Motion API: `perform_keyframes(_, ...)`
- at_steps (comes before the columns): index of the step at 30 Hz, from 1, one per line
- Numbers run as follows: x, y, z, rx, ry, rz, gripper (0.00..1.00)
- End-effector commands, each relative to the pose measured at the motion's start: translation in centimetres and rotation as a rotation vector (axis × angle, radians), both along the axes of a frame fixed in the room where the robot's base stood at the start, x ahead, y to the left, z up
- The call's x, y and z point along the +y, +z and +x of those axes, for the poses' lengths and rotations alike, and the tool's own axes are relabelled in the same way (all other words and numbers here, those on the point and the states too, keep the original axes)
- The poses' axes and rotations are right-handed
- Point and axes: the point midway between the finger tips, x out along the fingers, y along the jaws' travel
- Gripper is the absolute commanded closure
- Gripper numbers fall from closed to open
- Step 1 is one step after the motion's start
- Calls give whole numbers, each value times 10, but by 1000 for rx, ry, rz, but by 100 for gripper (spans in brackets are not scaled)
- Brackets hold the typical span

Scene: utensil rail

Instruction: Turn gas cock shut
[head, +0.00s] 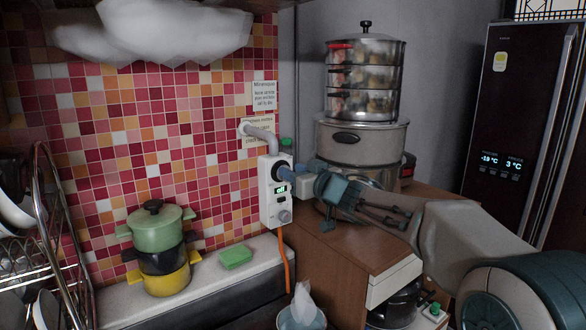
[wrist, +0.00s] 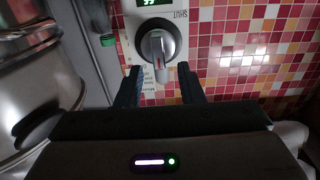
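The gas cock is a grey knob with a red mark, on a white box (head: 268,205) fixed to the tiled wall. In the wrist view the knob (wrist: 156,48) sits between my two dark fingertips, with its lever pointing towards my gripper. "SHUT" lettering shows beside it. My gripper (wrist: 159,72) is open, one finger on each side of the lever, with gaps visible. In the head view my gripper (head: 289,174) is at the upper front of the box and partly covers the knob. A lit green display (head: 280,188) is on the box.
A grey pipe (head: 260,136) enters above the box and an orange hose (head: 286,262) hangs below. Stacked pots (head: 157,235) and a green sponge (head: 235,256) stand left. A large steamer (head: 362,130) stands close behind my arm. A tissue bin (head: 301,318) is below.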

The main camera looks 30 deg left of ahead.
Motion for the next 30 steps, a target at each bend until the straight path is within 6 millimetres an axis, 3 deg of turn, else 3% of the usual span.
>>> perform_keyframes(14,11,0,6,0,-1,-1,65)
perform_keyframes(18,11,0,6,0,-1,-1,100)
perform_keyframes(30,11,0,5,-35,-1,-18,100)
